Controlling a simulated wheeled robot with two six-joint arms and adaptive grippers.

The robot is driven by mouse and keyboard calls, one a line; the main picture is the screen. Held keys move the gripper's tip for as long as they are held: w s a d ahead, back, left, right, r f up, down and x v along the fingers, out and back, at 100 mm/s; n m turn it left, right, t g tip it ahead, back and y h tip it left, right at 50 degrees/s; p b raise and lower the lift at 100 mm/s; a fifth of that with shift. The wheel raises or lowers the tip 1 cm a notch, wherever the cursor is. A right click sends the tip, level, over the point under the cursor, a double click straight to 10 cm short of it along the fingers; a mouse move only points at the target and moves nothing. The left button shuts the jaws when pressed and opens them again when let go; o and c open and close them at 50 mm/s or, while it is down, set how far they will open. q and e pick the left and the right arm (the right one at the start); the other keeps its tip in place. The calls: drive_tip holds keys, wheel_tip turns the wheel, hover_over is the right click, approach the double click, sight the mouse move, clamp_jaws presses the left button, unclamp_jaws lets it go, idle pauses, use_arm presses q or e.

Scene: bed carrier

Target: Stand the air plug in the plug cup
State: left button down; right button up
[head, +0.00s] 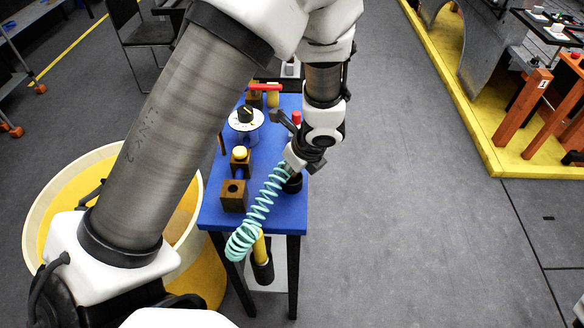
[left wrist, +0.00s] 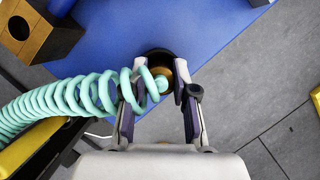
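The air plug (left wrist: 183,72) shows in the left wrist view as a brass-coloured end with a teal tip, between the fingers of my left gripper (left wrist: 157,95). A teal coiled hose (head: 262,209) runs from it down over the table's front edge. The dark plug cup (left wrist: 152,55) lies just beyond the fingertips, around the plug in the picture; I cannot tell how far in the plug sits. In the head view the cup (head: 293,185) is below my left gripper (head: 291,163). The coil hides the left fingertip, so the grip is unclear. My right gripper is out of view.
The blue table (head: 265,212) also carries a wooden block with a hole (head: 234,196), a yellow-topped block (head: 240,159), a white dial (head: 245,126) and a red-topped item (head: 297,117). A yellow round bin (head: 50,190) stands at left. Open floor lies at right.

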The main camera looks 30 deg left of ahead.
use_arm(q)
drive_tip(key=c, duration=0.8)
unclamp_jaws()
drive_tip(key=shift+c, duration=0.2)
drive_tip(key=v, duration=1.2)
drive_tip(key=shift+f, duration=0.1)
